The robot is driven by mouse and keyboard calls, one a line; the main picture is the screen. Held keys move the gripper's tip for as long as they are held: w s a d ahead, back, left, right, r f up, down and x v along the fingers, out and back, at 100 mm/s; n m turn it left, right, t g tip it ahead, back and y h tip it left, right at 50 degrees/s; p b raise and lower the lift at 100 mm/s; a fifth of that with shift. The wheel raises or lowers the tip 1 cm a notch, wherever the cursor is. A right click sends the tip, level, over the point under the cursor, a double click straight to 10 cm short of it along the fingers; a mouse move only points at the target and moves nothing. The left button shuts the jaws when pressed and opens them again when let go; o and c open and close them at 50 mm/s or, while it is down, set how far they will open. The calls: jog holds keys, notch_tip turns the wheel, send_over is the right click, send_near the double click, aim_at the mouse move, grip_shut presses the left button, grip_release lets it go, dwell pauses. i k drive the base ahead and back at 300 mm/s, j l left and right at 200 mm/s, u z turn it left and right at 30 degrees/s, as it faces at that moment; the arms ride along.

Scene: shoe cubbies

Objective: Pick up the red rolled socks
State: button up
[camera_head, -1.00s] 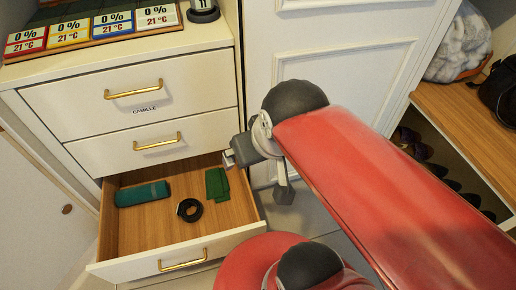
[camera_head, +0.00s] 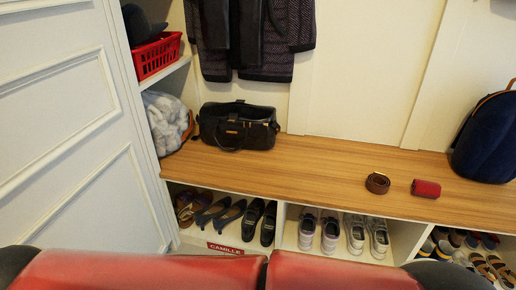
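The red rolled socks (camera_head: 426,188) lie on the wooden bench top (camera_head: 300,182), near its front edge on the right side. They look like a small red cylinder on its side. A brown rolled belt (camera_head: 377,183) sits just to their left, apart from them. My gripper is not in view now. Only red links of my arm show along the bottom edge, well in front of the bench and apart from the socks.
A black bag (camera_head: 238,127) stands on the bench at left, a dark blue backpack (camera_head: 487,138) at right. Shoes (camera_head: 330,232) fill cubbies below. A red basket (camera_head: 156,56) sits on a left shelf. A white panelled door (camera_head: 75,130) is at left. The bench middle is clear.

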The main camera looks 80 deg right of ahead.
aim_at(421, 188)
jog(key=z, duration=4.45)
jog(key=i+j+z, duration=0.35)
jog(key=i, duration=0.15)
jog(key=i+j+z, duration=0.35)
jog(key=i+j, duration=0.05)
jog(key=i, duration=0.1)
